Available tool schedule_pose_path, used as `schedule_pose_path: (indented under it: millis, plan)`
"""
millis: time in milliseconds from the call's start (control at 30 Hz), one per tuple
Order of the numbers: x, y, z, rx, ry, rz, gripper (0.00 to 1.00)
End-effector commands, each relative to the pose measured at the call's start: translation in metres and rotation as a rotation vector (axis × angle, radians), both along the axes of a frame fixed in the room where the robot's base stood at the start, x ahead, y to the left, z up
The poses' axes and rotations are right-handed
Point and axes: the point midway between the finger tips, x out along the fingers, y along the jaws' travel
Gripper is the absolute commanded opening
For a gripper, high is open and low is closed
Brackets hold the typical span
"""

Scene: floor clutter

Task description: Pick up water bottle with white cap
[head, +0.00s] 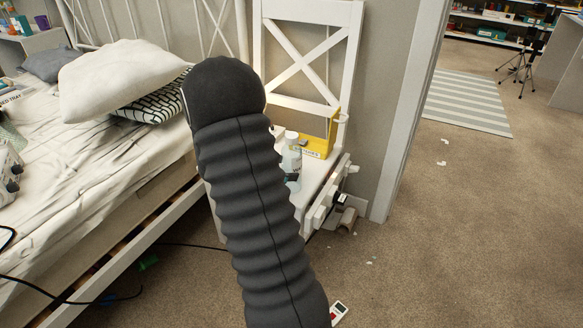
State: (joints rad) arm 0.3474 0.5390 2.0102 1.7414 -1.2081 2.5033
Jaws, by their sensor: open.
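A clear water bottle with a white cap (292,163) stands upright on the seat of a white chair, just right of my dark ribbed arm. The arm passes close to its left side in the picture and hides part of the seat. A yellow holder or box (318,146) stands on the seat behind the bottle, to its right. My gripper is not in view; only the arm and its rounded dark joint show.
The white chair (309,106) stands between a bed (110,165) with pillows and a door frame (405,110). Dark cables lie on the floor by the bed. Carpet at right is mostly clear.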

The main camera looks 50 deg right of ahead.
Motion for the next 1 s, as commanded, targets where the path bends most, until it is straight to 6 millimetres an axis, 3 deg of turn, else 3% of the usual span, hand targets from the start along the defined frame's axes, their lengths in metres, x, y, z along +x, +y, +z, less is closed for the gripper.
schedule_pose_path:
  millis: [400, 633, 667, 867, 1000]
  plan:
    - [-0.010, -0.043, -0.019, 0.000, 0.001, -0.003, 0.87]
    - [-0.010, -0.046, -0.020, 0.000, -0.001, -0.001, 0.87]
    - [-0.010, -0.046, -0.020, 0.000, -0.001, -0.001, 0.84]
    - [-0.010, -0.046, -0.020, 0.000, -0.001, -0.001, 0.34]
    - [-0.010, -0.045, -0.020, 0.000, -0.001, -0.001, 0.34]
